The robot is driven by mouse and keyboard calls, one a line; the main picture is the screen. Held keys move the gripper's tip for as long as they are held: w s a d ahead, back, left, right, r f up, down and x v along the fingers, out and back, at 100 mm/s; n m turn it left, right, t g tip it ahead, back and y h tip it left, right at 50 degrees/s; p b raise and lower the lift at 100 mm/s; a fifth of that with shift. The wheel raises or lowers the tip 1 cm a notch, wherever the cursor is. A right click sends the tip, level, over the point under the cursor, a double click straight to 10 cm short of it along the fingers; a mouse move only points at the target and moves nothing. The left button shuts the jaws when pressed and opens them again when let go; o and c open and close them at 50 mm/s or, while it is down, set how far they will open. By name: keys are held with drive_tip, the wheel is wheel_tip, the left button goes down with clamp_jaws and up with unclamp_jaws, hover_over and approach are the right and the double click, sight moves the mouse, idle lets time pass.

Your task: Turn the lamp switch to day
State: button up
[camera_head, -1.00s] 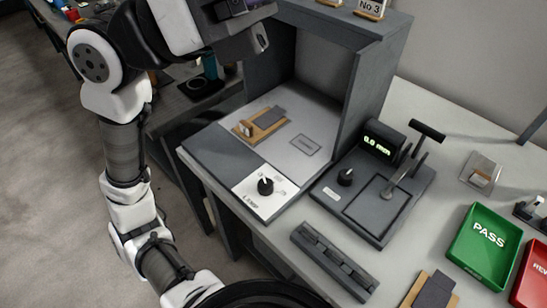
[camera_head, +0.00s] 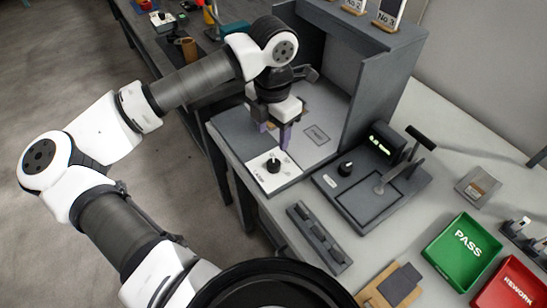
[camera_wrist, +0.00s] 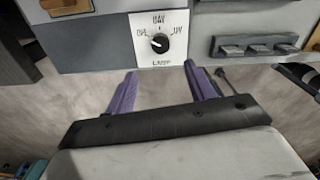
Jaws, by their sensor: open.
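The lamp switch is a black knob (camera_head: 273,165) on a white plate (camera_head: 262,180) at the front of the grey booth. In the wrist view the knob (camera_wrist: 160,43) is ahead of the fingertips, with OFF, a middle label that reads like DAY, and UV around it. Its small white pointer seems to lean left, toward OFF; it is too small to be sure. My gripper (camera_head: 274,138) is open and empty, with purple fingers pointing down just behind the knob in the head view. In the wrist view the fingers (camera_wrist: 160,70) are spread and do not touch the knob.
The booth's side wall (camera_head: 372,85) rises right of the gripper. A gauge with a lever (camera_head: 372,190) stands right of the switch. A grey slotted block (camera_head: 318,237) lies in front. Green PASS (camera_head: 462,250) and red REWORK (camera_head: 510,288) trays are farther right.

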sight(273, 163)
wheel_tip(273, 163, down, 11)
drive_tip(key=shift+r+p, duration=0.15)
drive_tip(key=shift+p, duration=0.9)
drive_tip(key=c, duration=1)
drive_tip(key=shift+o, duration=0.2)
